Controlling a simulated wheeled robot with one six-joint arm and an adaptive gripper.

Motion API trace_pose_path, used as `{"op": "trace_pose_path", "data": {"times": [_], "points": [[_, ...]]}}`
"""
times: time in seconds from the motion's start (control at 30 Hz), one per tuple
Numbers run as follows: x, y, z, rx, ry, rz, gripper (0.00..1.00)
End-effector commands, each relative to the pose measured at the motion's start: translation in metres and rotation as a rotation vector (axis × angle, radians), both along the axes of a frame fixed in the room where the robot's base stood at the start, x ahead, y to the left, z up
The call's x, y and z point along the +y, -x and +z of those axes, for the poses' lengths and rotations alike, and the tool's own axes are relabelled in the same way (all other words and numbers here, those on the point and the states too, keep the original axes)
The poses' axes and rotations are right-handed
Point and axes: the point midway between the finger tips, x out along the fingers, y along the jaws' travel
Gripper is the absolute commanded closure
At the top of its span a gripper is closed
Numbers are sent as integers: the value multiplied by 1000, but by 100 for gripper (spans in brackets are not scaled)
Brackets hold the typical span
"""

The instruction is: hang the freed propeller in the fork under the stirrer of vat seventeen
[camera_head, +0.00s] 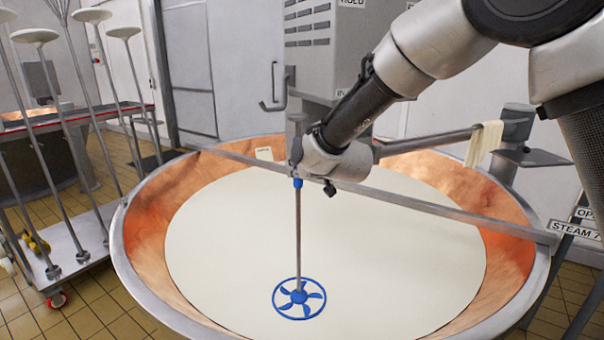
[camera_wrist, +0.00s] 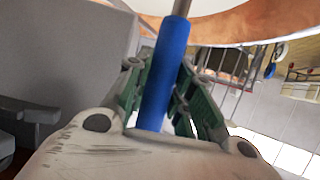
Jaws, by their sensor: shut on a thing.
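The propeller (camera_head: 299,296) is a blue, several-bladed wheel in a blue ring on a long thin metal rod (camera_head: 298,235). It hangs upright over the pale liquid (camera_head: 400,270) of the copper vat (camera_head: 155,215); its exact height above the surface is hard to tell. My gripper (camera_head: 298,168) is at the rod's top. In the wrist view my gripper's green fingers (camera_wrist: 165,95) are shut on the rod's blue sleeve (camera_wrist: 168,65). A grey upright piece (camera_head: 297,125) shows directly above my gripper, below the stirrer housing (camera_head: 315,70). The fork cannot be made out.
A metal bar (camera_head: 450,210) crosses the vat, passing close by my gripper. A cloth (camera_head: 485,143) hangs on a grey arm at the right. A cart (camera_head: 65,255) with tall rods topped by pale discs stands left. A signpost (camera_head: 580,226) stands at the right edge.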

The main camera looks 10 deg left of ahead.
Motion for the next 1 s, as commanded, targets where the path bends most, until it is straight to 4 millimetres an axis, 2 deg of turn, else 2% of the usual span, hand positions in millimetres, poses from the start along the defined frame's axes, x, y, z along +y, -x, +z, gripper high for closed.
{"op": "trace_pose_path", "data": {"times": [0.53, 1.0], "points": [[21, 17, 43, -3, -5, -1, 100], [25, 20, 50, -3, -3, 1, 100]]}}
